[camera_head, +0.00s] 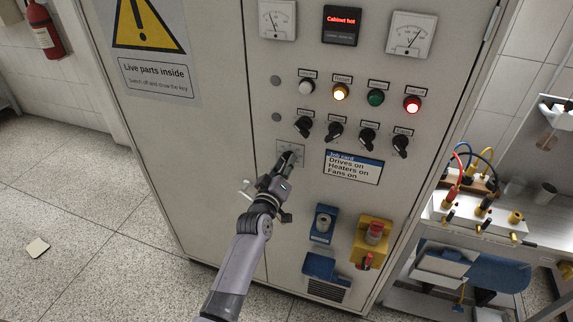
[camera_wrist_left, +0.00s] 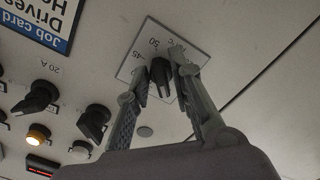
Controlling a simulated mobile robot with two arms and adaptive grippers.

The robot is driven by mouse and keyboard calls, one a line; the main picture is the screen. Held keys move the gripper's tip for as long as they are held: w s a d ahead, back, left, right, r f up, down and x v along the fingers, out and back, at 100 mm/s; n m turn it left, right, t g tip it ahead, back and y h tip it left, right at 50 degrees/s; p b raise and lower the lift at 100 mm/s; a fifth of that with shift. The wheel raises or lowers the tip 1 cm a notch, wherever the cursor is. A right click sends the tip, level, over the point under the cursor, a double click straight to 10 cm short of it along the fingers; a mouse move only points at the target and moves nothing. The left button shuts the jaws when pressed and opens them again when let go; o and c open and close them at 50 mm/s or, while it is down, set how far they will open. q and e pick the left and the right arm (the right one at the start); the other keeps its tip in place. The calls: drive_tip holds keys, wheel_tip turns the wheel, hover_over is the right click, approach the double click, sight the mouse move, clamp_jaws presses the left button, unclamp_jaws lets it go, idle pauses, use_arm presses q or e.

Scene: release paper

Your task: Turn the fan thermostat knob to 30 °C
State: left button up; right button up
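The thermostat knob (camera_wrist_left: 161,77) is a small black pointer knob on a pale square dial plate (camera_wrist_left: 188,46) marked with 45, 50 and °C. In the head view the dial plate (camera_head: 283,147) is on the cabinet front, left of the job card, and my gripper hides the knob. My left gripper (camera_head: 289,157) is at the plate. In the left wrist view its two fingers (camera_wrist_left: 160,71) stand on either side of the knob, with small gaps visible. The lower dial marks are hidden by the fingers. My right gripper is not in view.
Several black selector knobs (camera_head: 335,132) sit above the job card (camera_head: 352,167). Coloured lamps (camera_head: 376,98) are above them. A blue socket (camera_head: 323,224) and a yellow box with a red button (camera_head: 374,236) protrude lower right. A bench (camera_head: 470,222) stands right of the cabinet.

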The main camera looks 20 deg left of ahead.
use_arm(q)
drive_tip(key=shift+o, duration=1)
drive_tip(key=shift+f, duration=0.15)
drive_tip(key=s, duration=1.2)
drive_tip(key=shift+a, duration=0.2)
